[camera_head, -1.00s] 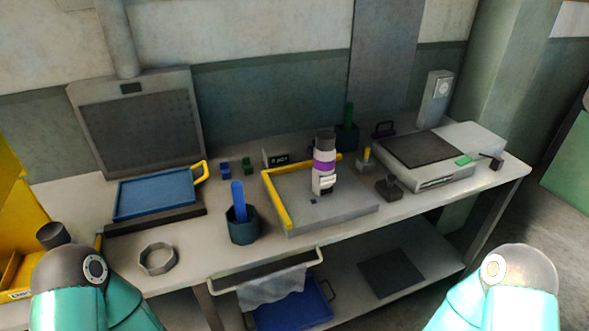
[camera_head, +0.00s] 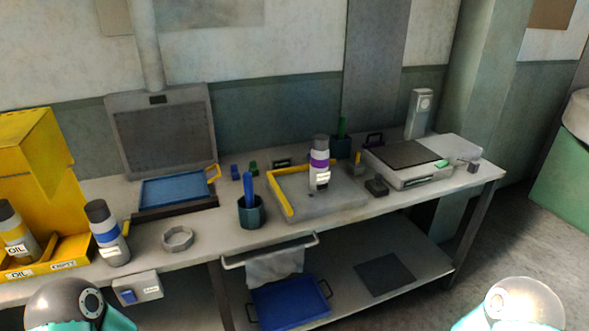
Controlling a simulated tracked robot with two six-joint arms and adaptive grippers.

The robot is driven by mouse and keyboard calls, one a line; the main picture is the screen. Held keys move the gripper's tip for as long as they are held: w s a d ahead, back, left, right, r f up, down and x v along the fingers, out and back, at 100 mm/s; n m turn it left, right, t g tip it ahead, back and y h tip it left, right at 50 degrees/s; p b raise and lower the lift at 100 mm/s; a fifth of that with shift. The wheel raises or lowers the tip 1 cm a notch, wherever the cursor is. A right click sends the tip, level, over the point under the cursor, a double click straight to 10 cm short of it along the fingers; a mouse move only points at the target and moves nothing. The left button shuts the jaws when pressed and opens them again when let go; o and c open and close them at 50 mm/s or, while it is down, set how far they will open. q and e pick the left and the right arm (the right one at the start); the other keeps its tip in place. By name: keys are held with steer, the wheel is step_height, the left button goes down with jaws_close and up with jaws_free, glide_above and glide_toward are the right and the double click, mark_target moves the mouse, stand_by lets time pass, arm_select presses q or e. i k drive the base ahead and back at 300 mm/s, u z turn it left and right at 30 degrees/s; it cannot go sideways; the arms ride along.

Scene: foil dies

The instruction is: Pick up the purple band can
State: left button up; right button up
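The purple band can (camera_head: 319,164) is a white can with a dark grey cap, a purple band and a small label. It stands upright on the grey slab (camera_head: 338,205) with a yellow edge, at the middle of the bench. My two arms show only as rounded grey and teal parts at the bottom left and bottom right corners, both well apart from the can. Neither gripper is in the picture.
A blue band can (camera_head: 107,233) stands at the left beside a yellow oil bin (camera_head: 38,268). A teal cup (camera_head: 252,212) stands left of the slab. A flat grey device (camera_head: 407,166) is to the right. A drying rail (camera_head: 270,250) sticks out in front.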

mark_target(319, 172)
steer(key=z, duration=0.15)
steer(key=i, duration=0.8)
steer(key=u, duration=0.2)
steer(key=k, duration=0.75)
steer(key=z, duration=0.4)
steer(key=i, duration=0.8)
steer(key=u, duration=1)
